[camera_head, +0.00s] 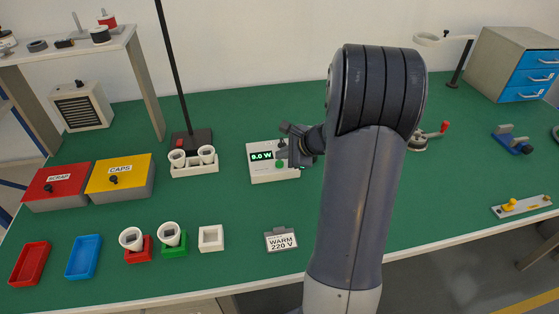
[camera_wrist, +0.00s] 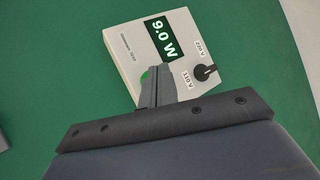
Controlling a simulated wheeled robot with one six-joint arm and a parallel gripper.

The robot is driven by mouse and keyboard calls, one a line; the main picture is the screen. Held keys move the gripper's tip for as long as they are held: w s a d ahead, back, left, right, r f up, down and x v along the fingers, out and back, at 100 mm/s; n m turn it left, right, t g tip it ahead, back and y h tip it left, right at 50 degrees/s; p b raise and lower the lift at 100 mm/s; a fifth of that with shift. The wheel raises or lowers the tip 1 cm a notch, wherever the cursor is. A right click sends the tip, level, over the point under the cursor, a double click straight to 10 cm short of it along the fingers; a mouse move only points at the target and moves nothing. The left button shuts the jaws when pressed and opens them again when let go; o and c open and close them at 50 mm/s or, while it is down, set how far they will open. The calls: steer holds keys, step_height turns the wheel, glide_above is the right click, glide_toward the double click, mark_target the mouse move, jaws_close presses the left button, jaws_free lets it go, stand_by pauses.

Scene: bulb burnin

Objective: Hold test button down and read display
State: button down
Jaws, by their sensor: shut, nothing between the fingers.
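The white tester box (camera_head: 262,172) stands on the green bench and also shows in the wrist view (camera_wrist: 135,42). Its lit display (camera_head: 261,156) reads 9.0 W in green, clearer in the wrist view (camera_wrist: 166,40). The green test button (camera_head: 280,164) is partly covered by my fingers in the wrist view (camera_wrist: 145,75). My gripper (camera_wrist: 156,70) is shut and empty, its fingertips at the button; contact itself is hidden. A dark selector knob (camera_wrist: 205,72) sits between the 220 V and 110 V labels. My gripper shows at the box's right side in the head view (camera_head: 296,160).
A holder with two white cups (camera_head: 194,168) stands left of the tester. A WARM 220 V card (camera_head: 281,239) lies in front. Red SCRAP (camera_head: 55,187) and yellow CAPS (camera_head: 121,172) boxes stand left. A black post (camera_head: 173,75) rises behind the cups. Bench right of my arm has clear patches.

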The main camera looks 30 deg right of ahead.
mark_target(283, 165)
steer(key=shift+r, duration=0.1)
step_height(283, 165, up, 5)
steer(key=p, duration=0.4)
stand_by(0.3)
stand_by(0.4)
